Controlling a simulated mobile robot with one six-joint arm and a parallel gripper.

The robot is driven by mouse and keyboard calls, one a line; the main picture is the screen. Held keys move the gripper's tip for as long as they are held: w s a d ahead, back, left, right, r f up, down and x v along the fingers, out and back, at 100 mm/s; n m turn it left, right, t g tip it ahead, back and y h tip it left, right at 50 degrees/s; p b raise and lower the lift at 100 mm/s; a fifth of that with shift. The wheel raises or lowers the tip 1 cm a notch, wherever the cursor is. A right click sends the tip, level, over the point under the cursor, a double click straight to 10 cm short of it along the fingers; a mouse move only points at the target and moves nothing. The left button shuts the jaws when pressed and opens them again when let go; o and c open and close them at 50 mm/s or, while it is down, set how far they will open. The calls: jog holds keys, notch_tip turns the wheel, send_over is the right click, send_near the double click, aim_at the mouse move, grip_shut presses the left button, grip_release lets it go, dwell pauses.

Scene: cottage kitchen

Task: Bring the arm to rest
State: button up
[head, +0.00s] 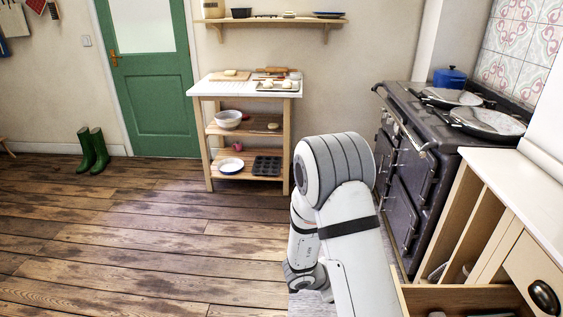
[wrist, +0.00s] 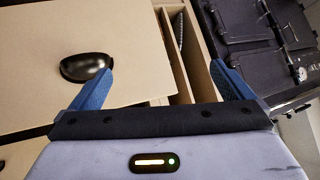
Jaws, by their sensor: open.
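My gripper (wrist: 161,69) shows in the wrist view with its two blue fingers spread wide and nothing between them. Beyond the fingers is a cream drawer front with a black cup handle (wrist: 86,67), left of the middle. In the head view my white and grey arm is bent, with its elbow raised at the centre right and its far part hanging down. My gripper's fingers cannot be made out there.
An open wooden drawer (head: 465,297) is at the lower right, beside a cream cabinet (head: 530,268). A dark range cooker (head: 410,180) with two round lids stands right of my arm. A wooden shelf trolley (head: 208,150) stands behind. The wooden floor (head: 130,235) at left is clear.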

jog(key=w+a+r+n+t+y+p, duration=0.15)
jog(key=a+r+n+y, duration=0.3)
jog(key=r, duration=0.55)
jog(key=a+r+n+t+y+p, duration=0.2)
jog(key=a+r+n+y, duration=0.25)
jog(key=r, duration=0.65)
jog(key=s+d+r+n+g+p, duration=0.1)
jog(key=s+d+r+n, duration=0.1)
jog(key=s+r, duration=0.2)
jog(key=s+d+r+n+g, duration=0.2)
jog(key=s+r+n, duration=0.1)
jog(key=s, duration=0.7)
jog(key=s+d+r+n+g+p, duration=0.1)
jog(key=s+d+r+n, duration=0.1)
jog(key=s+r, duration=0.3)
jog(key=shift+s+n+p, duration=0.3)
jog(key=shift+s+p, duration=0.05)
jog(key=shift+s, duration=0.9)
jog(key=shift+g, duration=0.25)
